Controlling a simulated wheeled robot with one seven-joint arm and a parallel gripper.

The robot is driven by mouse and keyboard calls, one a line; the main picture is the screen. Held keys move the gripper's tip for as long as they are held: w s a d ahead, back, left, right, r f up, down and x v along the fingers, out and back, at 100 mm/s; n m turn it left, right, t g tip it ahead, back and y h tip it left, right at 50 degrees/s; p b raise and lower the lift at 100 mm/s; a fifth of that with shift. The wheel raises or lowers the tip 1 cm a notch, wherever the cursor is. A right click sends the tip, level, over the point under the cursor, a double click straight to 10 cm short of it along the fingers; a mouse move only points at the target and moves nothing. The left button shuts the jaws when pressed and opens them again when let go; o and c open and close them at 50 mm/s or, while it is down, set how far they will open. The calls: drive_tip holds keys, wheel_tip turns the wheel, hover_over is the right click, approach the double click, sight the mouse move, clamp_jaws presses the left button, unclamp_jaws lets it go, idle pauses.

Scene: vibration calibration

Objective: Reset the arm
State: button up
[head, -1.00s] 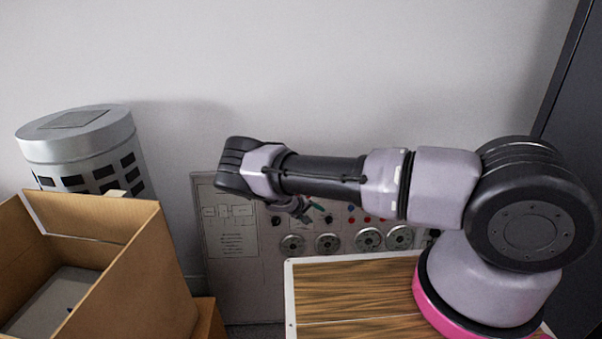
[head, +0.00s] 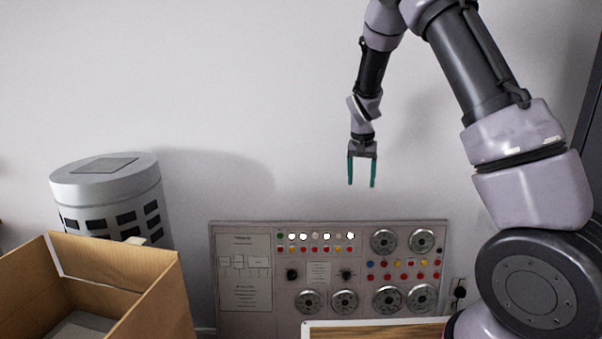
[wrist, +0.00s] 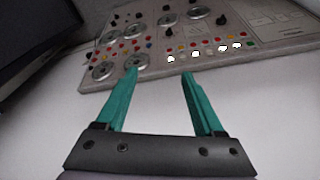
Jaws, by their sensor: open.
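My gripper (head: 361,184) hangs from my raised arm in the head view, pointing down, with its two teal fingers apart. It is empty, in the air above the control panel (head: 330,268) and in front of the white wall. In the wrist view my gripper (wrist: 161,75) shows both fingers spread with nothing between them. The control panel (wrist: 205,57) lies beyond the fingertips there, apart from them as far as I can see. It carries knobs, round dials, coloured buttons and a row of white lights.
An open cardboard box (head: 150,300) stands at the lower left, with a grey cylinder (head: 110,195) behind it. A wood-topped surface (head: 375,330) with a white edge is at the bottom. A dark cabinet (head: 592,120) is at the right edge. The wall area around my gripper is clear.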

drive_tip(key=s+d+r+t+y, duration=0.1)
drive_tip(key=s+d+r+y, duration=0.1)
drive_tip(key=s+r, duration=0.65)
drive_tip(key=s+d+r+t+y, duration=0.1)
drive_tip(key=s+d+r, duration=0.2)
drive_tip(key=s+r, duration=0.55)
drive_tip(key=s+r+t, duration=0.1)
drive_tip(key=s+r, duration=0.3)
drive_tip(key=s, duration=0.3)
drive_tip(key=s+d+r+t, duration=0.1)
drive_tip(key=s+r+t, duration=0.1)
drive_tip(key=s+r, duration=0.2)
drive_tip(key=s, duration=0.3)
drive_tip(key=shift+s, duration=0.3)
drive_tip(key=shift+w, duration=0.1)
idle(0.3)
